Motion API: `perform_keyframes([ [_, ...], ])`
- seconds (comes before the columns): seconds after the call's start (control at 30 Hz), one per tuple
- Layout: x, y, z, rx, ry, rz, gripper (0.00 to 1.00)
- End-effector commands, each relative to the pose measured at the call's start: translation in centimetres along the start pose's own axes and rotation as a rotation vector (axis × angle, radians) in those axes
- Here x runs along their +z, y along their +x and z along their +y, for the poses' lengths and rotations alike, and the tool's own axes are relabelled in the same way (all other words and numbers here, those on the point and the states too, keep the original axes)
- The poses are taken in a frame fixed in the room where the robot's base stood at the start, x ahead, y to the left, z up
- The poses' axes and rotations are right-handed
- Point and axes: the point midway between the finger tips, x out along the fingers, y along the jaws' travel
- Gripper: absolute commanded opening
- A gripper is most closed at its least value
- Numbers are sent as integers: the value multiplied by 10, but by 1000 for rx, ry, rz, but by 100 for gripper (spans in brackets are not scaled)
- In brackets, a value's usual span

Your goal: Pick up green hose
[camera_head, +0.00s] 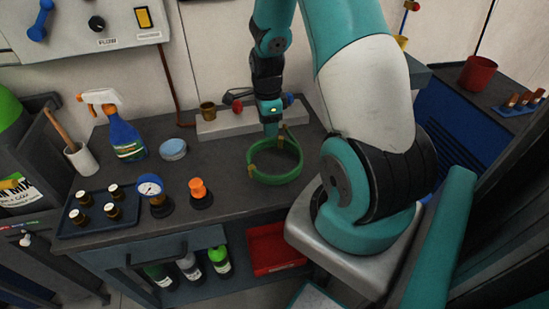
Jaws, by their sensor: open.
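The green hose (276,178) lies as a coiled ring on the dark bench top (232,153), with small brass-coloured bands at its left side and top. My gripper (271,131) points down at the far side of the ring. Its lower end reaches close to the hose's back edge. My gripper is open, but its fingers are small here and partly hard to make out. I cannot tell whether they touch the hose.
Behind my gripper, a pale block (228,123) carries a brass cup (208,111) and small parts. To the left stand a blue spray bottle (124,136), a round tin (173,149), an orange-topped fitting (198,190), a gauge (152,189) and a tray (73,226) of small jars.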

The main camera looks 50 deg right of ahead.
Motion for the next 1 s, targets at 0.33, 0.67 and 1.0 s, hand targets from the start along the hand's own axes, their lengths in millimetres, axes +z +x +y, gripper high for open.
perform_keyframes([
  [0.33, 1, 30, 2, 4, -1, 0, 49],
  [0.67, 1, 63, 1, -1, -1, 0, 49],
  [1.0, 1, 63, 1, -1, -1, -1, 12],
])
